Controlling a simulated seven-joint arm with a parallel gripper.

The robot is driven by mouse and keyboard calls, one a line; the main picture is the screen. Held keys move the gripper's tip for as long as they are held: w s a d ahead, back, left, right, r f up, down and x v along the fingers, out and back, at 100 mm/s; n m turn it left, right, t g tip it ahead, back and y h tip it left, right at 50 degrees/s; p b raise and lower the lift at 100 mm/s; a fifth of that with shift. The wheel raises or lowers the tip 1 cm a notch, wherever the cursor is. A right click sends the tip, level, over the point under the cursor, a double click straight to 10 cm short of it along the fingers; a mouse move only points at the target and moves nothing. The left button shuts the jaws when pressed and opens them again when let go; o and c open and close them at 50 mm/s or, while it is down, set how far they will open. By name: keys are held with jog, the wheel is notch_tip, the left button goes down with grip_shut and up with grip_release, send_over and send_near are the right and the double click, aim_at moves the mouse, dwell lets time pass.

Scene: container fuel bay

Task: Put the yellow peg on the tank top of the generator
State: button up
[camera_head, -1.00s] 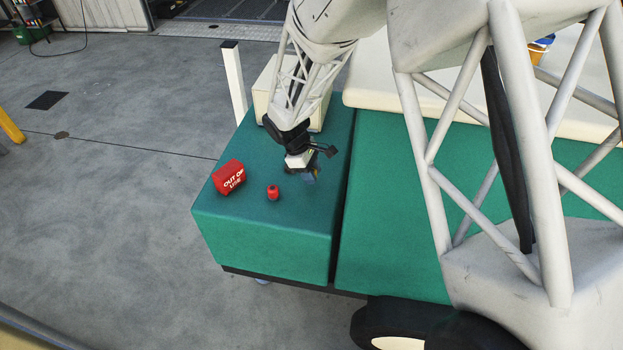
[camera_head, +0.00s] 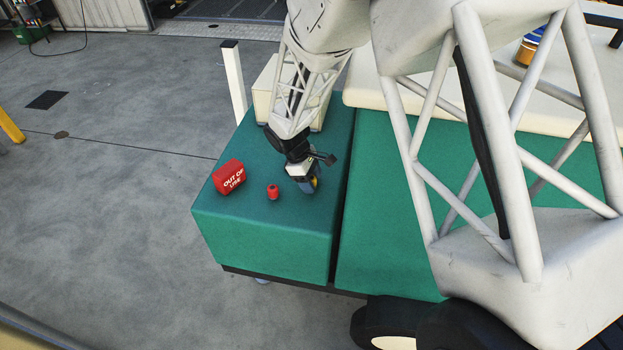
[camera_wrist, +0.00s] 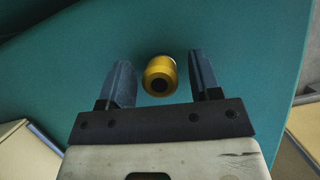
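The yellow peg (camera_wrist: 160,75) is a short round piece with a dark spot in its near end. It lies between the two blue fingers of my gripper (camera_wrist: 160,62) in the wrist view, with a gap visible on each side. The fingers are open. In the head view my gripper (camera_head: 302,184) is low over the green top (camera_head: 240,155) of the box-shaped unit, and a bit of the yellow peg (camera_head: 315,184) shows at its right. I cannot tell whether the peg touches the green surface. Nothing labelled as the generator's tank top is seen.
A red "OUT OF USE" block (camera_head: 229,177) and a small red knob-like piece (camera_head: 272,192) stand left of my gripper. A cream box (camera_head: 265,92) and a white post (camera_head: 235,85) are behind. A dark gap separates the larger green body (camera_head: 385,230) at right.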

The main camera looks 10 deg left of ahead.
jog(key=shift+r, duration=0.15)
jog(key=v, duration=1.2)
dwell(0.3)
dwell(0.6)
